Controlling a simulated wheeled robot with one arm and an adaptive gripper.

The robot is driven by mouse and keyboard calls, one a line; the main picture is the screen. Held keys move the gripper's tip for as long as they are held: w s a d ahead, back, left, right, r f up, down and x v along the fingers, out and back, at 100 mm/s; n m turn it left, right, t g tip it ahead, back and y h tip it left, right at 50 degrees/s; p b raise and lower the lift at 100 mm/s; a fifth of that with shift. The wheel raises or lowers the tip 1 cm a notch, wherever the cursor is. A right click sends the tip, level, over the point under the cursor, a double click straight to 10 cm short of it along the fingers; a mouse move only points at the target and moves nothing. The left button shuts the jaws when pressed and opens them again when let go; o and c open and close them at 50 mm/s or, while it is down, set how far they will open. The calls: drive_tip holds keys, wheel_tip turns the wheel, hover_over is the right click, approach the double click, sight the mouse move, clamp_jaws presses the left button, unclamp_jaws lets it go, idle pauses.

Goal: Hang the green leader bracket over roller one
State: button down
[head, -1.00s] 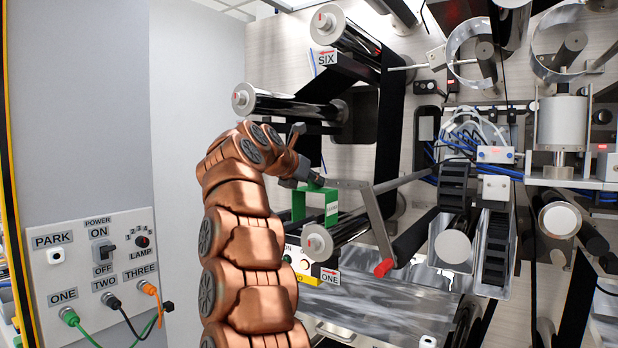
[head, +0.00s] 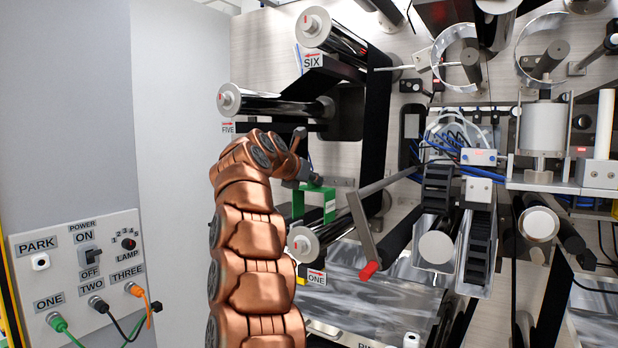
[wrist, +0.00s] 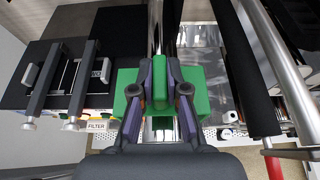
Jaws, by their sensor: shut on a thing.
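The green leader bracket (head: 328,192) is an upside-down U with its legs pointing down. My gripper (head: 309,179) is shut on its top. In the wrist view, my gripper's fingers (wrist: 160,88) pinch a raised green part in the middle of the bracket (wrist: 194,92). Roller one (head: 303,244) has a pale end cap with a red mark and runs back to the right, above its ONE label (head: 317,278). The bracket appears above and behind the roller's near end in the head view. I cannot tell whether it touches the roller.
A red-tipped bar (head: 368,271) stands close right of roller one. Roller five (head: 229,99) and roller six (head: 314,27) are above. A panel (head: 80,270) with switches and plugged cables stands left. The wrist view shows a black filter unit (wrist: 62,85).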

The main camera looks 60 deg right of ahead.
sight(312, 225)
drive_tip(key=shift+a+f+b, duration=0.1)
drive_tip(key=shift+f+b, duration=3.75)
drive_tip(key=shift+f, duration=0.85)
drive_tip(key=c, duration=1.1)
unclamp_jaws()
drive_tip(key=v, duration=1.2)
wheel_tip(312, 225, up, 7)
drive_tip(key=p, duration=0.6)
drive_tip(key=shift+r, duration=0.1)
